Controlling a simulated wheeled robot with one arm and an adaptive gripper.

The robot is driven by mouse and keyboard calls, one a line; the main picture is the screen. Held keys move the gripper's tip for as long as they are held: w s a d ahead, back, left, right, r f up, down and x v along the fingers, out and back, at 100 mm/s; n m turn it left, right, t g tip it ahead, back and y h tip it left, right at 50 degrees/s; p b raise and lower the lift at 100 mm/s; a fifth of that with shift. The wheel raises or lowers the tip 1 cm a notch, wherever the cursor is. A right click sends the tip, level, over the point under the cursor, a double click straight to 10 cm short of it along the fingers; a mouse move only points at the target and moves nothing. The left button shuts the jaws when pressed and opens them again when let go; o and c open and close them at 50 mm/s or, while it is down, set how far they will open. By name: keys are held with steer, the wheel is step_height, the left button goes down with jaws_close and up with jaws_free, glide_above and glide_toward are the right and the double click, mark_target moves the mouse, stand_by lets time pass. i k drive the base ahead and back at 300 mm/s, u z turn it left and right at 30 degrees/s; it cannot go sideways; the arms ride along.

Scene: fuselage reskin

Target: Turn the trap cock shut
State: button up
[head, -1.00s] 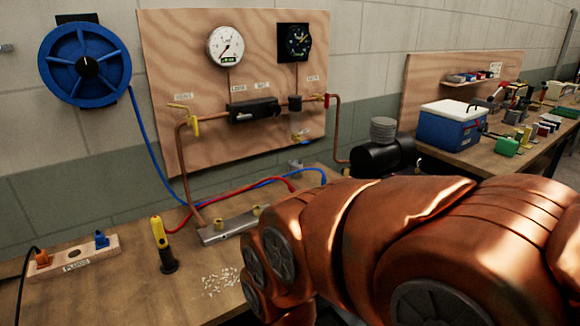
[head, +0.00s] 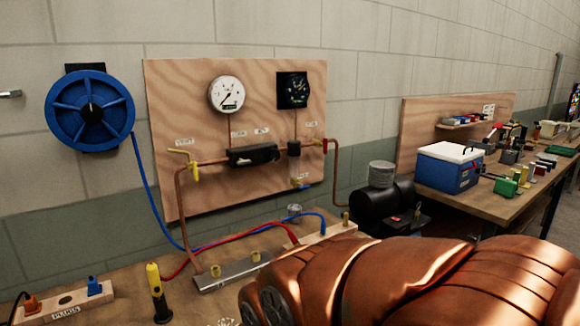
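The trap (head: 294,165) is a small clear cylinder with a dark top, fixed to the wooden wall panel. A small blue handle (head: 301,184) sits at its lower end and looks like the trap cock; it is too small to tell how far it is turned. My copper-coloured arm fills the lower right of the head view. My gripper is not in view, so its state and its distance from the cock do not show.
A yellow-handled valve (head: 190,164), a dark block (head: 254,156), a red-handled valve (head: 324,145) and copper pipe share the panel (head: 180,110). Two gauges hang above. Below, the bench carries a metal manifold (head: 232,273), hoses and a yellow-black tool (head: 156,290).

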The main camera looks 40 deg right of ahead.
mark_target(302, 187)
steer(key=k, duration=0.5)
steer(key=z, duration=1.8)
steer(key=i, duration=0.95)
steer(key=u, duration=1.9)
